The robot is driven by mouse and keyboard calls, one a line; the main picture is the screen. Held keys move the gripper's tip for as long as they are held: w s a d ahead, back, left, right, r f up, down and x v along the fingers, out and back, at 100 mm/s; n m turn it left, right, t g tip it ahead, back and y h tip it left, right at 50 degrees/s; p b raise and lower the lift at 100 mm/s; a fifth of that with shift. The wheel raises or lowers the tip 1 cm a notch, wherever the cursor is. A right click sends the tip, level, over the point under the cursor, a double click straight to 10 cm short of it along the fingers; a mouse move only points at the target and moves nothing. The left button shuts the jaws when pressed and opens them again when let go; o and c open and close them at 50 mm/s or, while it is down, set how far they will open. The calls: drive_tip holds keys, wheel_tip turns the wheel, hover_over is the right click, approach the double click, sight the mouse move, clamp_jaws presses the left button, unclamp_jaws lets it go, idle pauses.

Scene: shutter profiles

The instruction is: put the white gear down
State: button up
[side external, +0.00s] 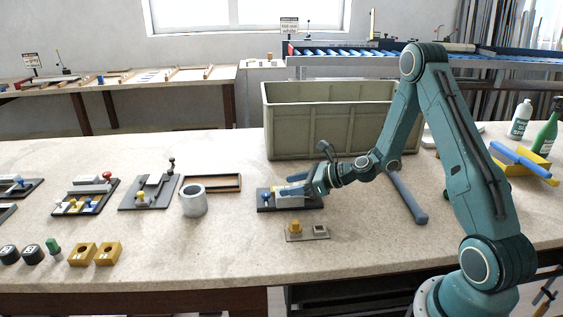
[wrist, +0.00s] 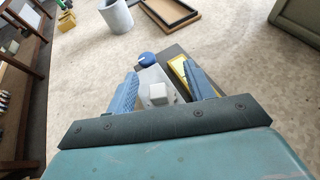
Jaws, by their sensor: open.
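My gripper (side external: 293,189) is low over a dark base plate (side external: 262,206) in the side view. In the wrist view its two blue fingers (wrist: 160,70) stand apart, one on each side of a pale grey block (wrist: 150,76). A small white piece (wrist: 157,93) sits on that block between the fingers; it is likely the white gear, but I cannot make out teeth. I cannot tell whether either finger touches the block. A blue round knob (wrist: 146,58) and a yellow strip (wrist: 180,68) show beside the block. The gripper hides part of the plate.
A grey cylinder (side external: 194,201) and a brown-framed tray (side external: 226,183) stand to the left. A large grey-green crate (side external: 320,137) is behind the gripper. A small plate with a yellow part (side external: 296,230) lies in front. A blue bar (side external: 408,199) lies right.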

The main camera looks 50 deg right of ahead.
drive_tip(key=v, duration=1.1)
drive_tip(key=shift+d+r, duration=0.2)
drive_tip(key=shift+d, duration=0.05)
drive_tip(key=s+a+r+n+g, duration=0.3)
drive_tip(key=a+n, duration=0.3)
drive_tip(key=n, duration=0.3)
drive_tip(key=s+a+r+n+g, duration=0.2)
drive_tip(key=a+r+n+g, duration=0.1)
drive_tip(key=a+n, duration=0.4)
drive_tip(key=s+a+r+n+h, duration=0.1)
drive_tip(key=s+r+n+h, duration=0.1)
drive_tip(key=s+r+n, duration=0.2)
drive_tip(key=s+a+r+n+h, duration=0.1)
drive_tip(key=s+r+n+h, duration=0.2)
drive_tip(key=s+n, duration=0.8)
drive_tip(key=shift+s+r+g, duration=0.25)
drive_tip(key=shift+r+g, duration=0.15)
drive_tip(key=shift+r, duration=0.75)
